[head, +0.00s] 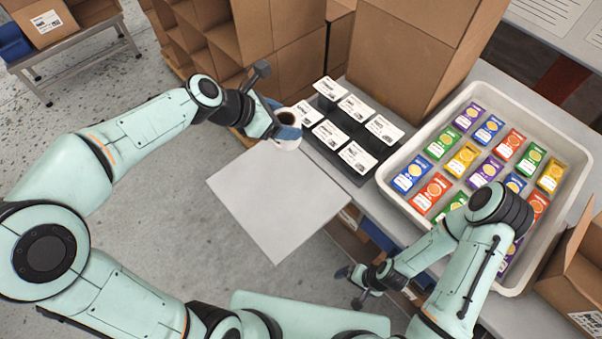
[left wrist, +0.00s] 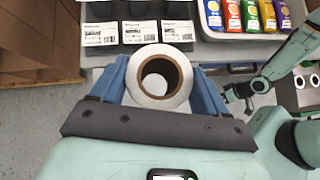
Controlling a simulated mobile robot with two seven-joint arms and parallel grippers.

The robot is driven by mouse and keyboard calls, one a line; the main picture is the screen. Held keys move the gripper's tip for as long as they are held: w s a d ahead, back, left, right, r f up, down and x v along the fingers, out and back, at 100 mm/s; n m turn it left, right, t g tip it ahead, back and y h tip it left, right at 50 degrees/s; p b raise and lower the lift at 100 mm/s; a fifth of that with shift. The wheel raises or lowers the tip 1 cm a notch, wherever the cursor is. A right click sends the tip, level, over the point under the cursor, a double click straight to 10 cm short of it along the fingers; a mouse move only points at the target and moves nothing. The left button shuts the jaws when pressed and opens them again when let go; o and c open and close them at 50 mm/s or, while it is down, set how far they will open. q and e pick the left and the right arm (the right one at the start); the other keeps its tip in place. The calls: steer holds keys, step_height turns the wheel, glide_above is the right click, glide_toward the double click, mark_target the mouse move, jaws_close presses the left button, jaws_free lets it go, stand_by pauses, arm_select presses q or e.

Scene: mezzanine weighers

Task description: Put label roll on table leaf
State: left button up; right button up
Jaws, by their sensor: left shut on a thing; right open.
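The label roll (head: 290,143) is a white ring with a brown cardboard core. My left gripper (head: 278,124) is shut on it, with a blue finger on each side. The left wrist view shows the roll (left wrist: 160,102) from above between the fingers, its hole facing the camera. The table leaf (head: 278,205) is a flat, bare light-grey panel; the roll appears over its far corner in the head view. I cannot tell the height of the gap, if any. My right gripper (head: 352,284) is open and empty, low beside the table's near edge.
Black bins with white label cards (head: 352,130) stand just right of the roll. A white tray (head: 391,190) of colourful packets lies further right. Cardboard boxes (head: 400,50) rise behind, and an open carton (head: 575,270) stands at the right. Floor is clear left of the leaf.

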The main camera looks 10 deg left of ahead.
arm_select(q)
step_height(320, 180, down, 20)
steer(key=b, duration=0.3)
steer(key=shift+s, duration=0.15)
arm_select(e)
steer(key=s+f, duration=0.3)
steer(key=s, duration=0.1)
steer(key=shift+s+f, duration=0.15)
steer(key=shift+f, duration=0.2)
